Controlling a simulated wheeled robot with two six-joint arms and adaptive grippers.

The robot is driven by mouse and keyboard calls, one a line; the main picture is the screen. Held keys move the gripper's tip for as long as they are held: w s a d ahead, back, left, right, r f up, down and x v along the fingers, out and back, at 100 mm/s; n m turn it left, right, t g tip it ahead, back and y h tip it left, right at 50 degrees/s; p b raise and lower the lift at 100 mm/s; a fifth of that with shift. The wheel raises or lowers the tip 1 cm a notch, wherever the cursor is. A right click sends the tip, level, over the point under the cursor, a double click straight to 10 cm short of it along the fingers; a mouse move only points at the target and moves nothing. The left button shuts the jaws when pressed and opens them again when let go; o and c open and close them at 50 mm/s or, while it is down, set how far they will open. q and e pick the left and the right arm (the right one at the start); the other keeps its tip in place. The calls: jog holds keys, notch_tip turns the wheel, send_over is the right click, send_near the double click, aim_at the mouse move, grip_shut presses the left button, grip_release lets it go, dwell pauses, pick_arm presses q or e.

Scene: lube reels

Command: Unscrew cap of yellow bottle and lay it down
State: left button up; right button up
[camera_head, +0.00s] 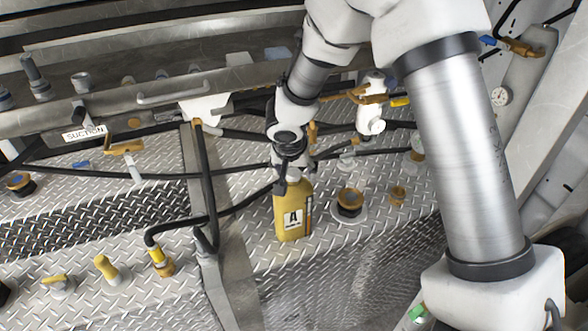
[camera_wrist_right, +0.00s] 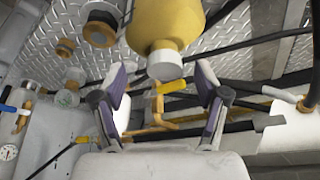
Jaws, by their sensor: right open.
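The yellow bottle (camera_head: 293,212) stands upright on the diamond-plate deck, its label marked "A". In the right wrist view the bottle (camera_wrist_right: 163,22) hangs in from the top, with its pale cap (camera_wrist_right: 165,65) toward my gripper. In the wrist view the right gripper's (camera_wrist_right: 163,88) two purple-padded fingers are open on either side of the cap line, with gaps to both sides and nothing held. My left gripper is not in view.
A brown-capped filler (camera_head: 349,203) is just right of the bottle, with a smaller brass fitting (camera_head: 398,195) farther right. Black hoses (camera_head: 205,180) run left of and behind the bottle. A metal rail with a "SUCTION" label (camera_head: 84,133) lies at the back left.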

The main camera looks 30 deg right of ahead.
jog(key=shift+w, duration=0.15)
jog(key=shift+w+a+f, duration=0.1)
jog(key=shift+w+f, duration=0.05)
jog(key=shift+w, duration=0.05)
jog(key=c, duration=0.3)
jog(key=shift+w, duration=0.1)
jog(key=c, duration=0.9)
jog(key=shift+s, duration=0.2)
jog(key=shift+w+f+n+b, duration=0.1)
jog(key=shift+f+n+b, duration=0.1)
jog(key=shift+n+b, duration=0.55)
jog(key=shift+n+y+b, duration=0.35)
jog(key=shift+n+y, duration=0.15)
jog(key=shift+n, duration=0.05)
jog(key=shift+r+n+t, duration=0.1)
jog(key=shift+n+t, duration=0.2)
jog(key=shift+n, duration=0.5)
jog(key=shift+d+r+n+y, duration=0.1)
jog(key=shift+d+n+y, duration=0.1)
jog(key=shift+n+y, duration=0.3)
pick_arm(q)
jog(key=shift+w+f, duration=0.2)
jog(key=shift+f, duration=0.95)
